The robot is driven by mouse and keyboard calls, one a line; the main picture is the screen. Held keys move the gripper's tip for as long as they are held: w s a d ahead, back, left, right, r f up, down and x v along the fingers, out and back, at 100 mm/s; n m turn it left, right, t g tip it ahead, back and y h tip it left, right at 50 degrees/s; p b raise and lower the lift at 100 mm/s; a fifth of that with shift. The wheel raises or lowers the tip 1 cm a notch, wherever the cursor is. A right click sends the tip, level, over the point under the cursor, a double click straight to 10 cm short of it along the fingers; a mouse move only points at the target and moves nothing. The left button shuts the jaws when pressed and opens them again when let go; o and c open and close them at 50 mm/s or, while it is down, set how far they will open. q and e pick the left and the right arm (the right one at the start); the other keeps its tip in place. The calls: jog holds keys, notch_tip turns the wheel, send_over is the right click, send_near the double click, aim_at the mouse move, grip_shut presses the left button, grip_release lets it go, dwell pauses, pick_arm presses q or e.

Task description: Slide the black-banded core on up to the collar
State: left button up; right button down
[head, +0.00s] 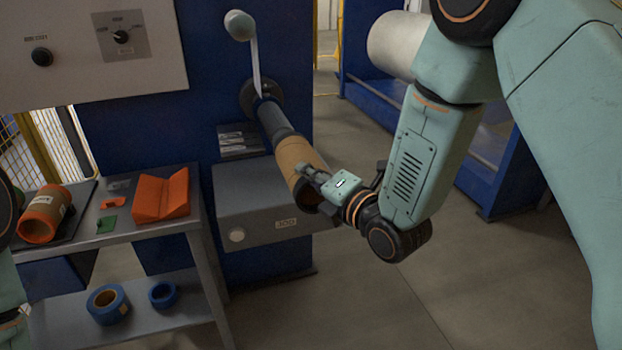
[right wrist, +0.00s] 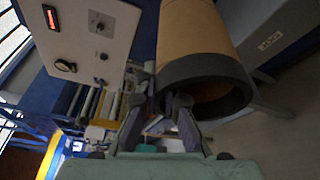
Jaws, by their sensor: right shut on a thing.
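The black-banded core (head: 298,157) is a tan tube in line with the dark shaft (head: 272,119) that sticks out of the blue machine. Its far end appears to be around the shaft. Bare shaft shows between the core and the dark round collar (head: 262,93) at the machine. My right gripper (head: 310,174) is shut on the core's near end. The right wrist view shows the black band (right wrist: 205,72) around the open end of the tan core, with the fingers (right wrist: 176,103) at its rim. My left gripper is out of view; only bits of the left arm show.
A grey box (head: 257,198) sits below the shaft. A crank with a pale knob (head: 240,25) rises by the collar. A metal trolley (head: 160,229) at left holds an orange-ended roll (head: 46,212), an orange V-block (head: 161,197) and blue rings (head: 108,304). Floor right is open.

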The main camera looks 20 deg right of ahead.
aim_at(299, 159)
jog(key=shift+w+a, duration=0.1)
jog(key=shift+w, duration=0.8)
jog(key=shift+w, duration=0.1)
jog(key=shift+w+a+b, duration=0.1)
jog(key=shift+w+b, duration=0.55)
jog(key=shift+w, duration=1.05)
jog(key=shift+w, duration=0.15)
jog(key=shift+w+b, duration=0.55)
jog(key=shift+w, duration=1.05)
jog(key=shift+w, duration=0.1)
jog(key=shift+w+a+b, duration=0.1)
jog(key=shift+w+b, duration=0.55)
jog(key=shift+w, duration=0.95)
